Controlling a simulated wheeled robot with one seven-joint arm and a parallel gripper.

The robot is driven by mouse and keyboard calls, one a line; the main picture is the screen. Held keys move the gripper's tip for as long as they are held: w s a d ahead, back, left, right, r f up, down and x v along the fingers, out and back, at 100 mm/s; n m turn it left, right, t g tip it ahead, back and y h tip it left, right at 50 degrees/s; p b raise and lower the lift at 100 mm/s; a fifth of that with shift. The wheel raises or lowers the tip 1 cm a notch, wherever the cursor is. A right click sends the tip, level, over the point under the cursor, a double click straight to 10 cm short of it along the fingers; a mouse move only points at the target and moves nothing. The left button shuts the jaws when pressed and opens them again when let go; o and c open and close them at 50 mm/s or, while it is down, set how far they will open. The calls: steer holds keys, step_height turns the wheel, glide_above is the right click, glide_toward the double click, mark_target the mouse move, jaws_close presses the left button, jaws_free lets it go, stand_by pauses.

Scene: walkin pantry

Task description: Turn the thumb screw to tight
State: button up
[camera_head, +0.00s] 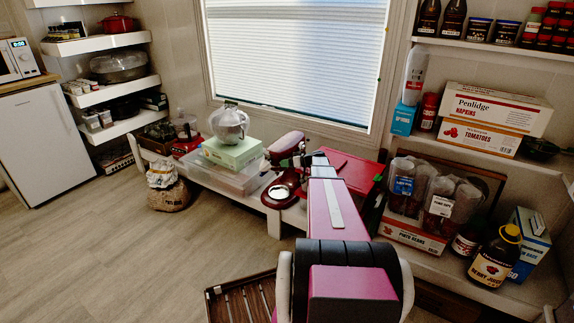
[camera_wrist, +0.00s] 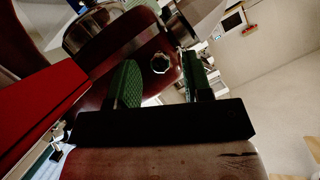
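A dark red stand mixer (camera_head: 287,143) stands on the low white bench below the window, partly behind my arm. In the wrist view its glossy red body (camera_wrist: 143,33) fills the upper middle. A small silver thumb screw (camera_wrist: 160,63) sits on that body. My gripper (camera_wrist: 160,80) is open, with green-padded fingers on either side of the screw in this view. The screw appears beyond the fingertips or between them; I cannot tell how deep. No contact shows. In the head view my gripper (camera_head: 303,160) is at the mixer, and the screw cannot be made out.
A silver mixer bowl (camera_head: 281,191) is below the mixer head. A green box (camera_head: 232,153) on a clear bin stands left of it. A red flat-topped object (camera_head: 352,172) is close on the right. Shelves with jars and a napkin box (camera_head: 494,107) stand farther right.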

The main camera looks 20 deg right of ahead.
steer(key=v, duration=1)
steer(key=shift+s+d, duration=0.25)
steer(key=shift+d, duration=0.05)
steer(key=s+a+f+m+t+h, duration=0.1)
steer(key=s+a+m+t+h, duration=0.1)
steer(key=m, duration=1)
steer(key=s+a+f+m+t+h, duration=0.1)
steer(key=a+m+t+h, duration=0.15)
steer(key=m, duration=0.95)
steer(key=x, duration=1)
steer(key=shift+w+r+y, duration=0.2)
steer(key=shift+w+y, duration=0.05)
steer(key=shift+y, duration=0.1)
jaws_close()
